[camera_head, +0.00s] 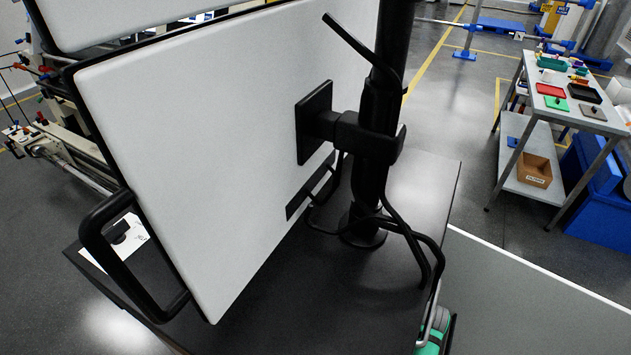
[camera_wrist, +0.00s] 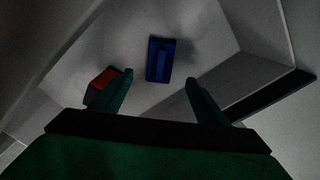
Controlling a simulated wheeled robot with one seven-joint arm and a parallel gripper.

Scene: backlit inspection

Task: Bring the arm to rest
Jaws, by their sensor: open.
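In the wrist view, my gripper (camera_wrist: 158,77) has two dark green fingers standing wide apart with nothing between them. A blue block-like object (camera_wrist: 159,60) lies beyond the fingertips, near the middle of a pale surface. A red object (camera_wrist: 100,85) is beside the left finger, which partly hides it; I cannot tell whether they touch. The view is very dark. In the head view, a green and grey part (camera_head: 432,342) shows at the bottom edge beside the dark table; I cannot tell whether it belongs to my arm.
A large white-backed panel (camera_head: 200,150) on a black post (camera_head: 375,140) stands over a dark table (camera_head: 300,310), with loose cables at its foot. A metal table (camera_head: 537,100) with trays and a cardboard box (camera_head: 534,170) stands at right. Grey floor (camera_head: 455,115) between is clear.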

